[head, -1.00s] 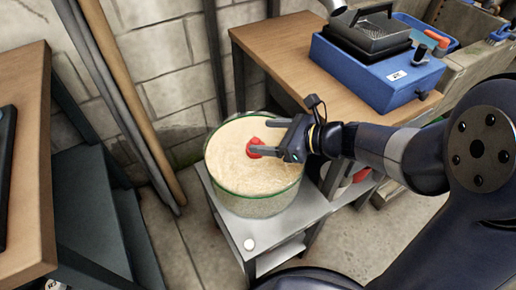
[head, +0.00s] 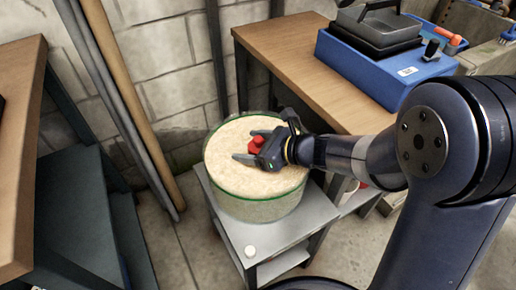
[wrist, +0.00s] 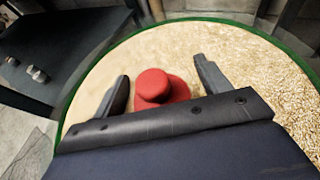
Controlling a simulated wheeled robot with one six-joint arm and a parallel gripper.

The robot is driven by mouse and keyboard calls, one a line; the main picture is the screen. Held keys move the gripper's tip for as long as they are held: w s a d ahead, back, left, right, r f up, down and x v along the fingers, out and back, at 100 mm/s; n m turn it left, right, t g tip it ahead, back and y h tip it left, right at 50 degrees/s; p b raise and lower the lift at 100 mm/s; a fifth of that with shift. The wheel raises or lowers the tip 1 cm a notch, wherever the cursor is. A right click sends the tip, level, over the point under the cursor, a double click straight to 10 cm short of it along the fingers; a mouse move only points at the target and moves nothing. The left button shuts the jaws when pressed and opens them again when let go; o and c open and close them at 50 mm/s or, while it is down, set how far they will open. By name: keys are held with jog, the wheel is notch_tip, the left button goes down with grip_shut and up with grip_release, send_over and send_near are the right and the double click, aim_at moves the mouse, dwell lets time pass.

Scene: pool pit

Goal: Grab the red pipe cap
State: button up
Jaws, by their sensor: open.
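The red pipe cap (head: 257,142) sits on the pale grainy fill of a round, green-rimmed clear tub (head: 262,208). In the wrist view the cap (wrist: 160,90) shows a round knob on a wider flange, with its near edge hidden behind my gripper's body. My gripper (head: 250,146) is open, low over the fill, with the cap between its two fingers. In the wrist view the gripper (wrist: 160,78) has one finger on each side of the cap, with a visible gap on both sides. Whether the fingers touch the fill I cannot tell.
A wooden bench (head: 290,55) with a blue machine (head: 385,65) is behind at right. Poles (head: 130,100) lean on the block wall at left.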

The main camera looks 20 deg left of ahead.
jog(key=c, duration=1.1)
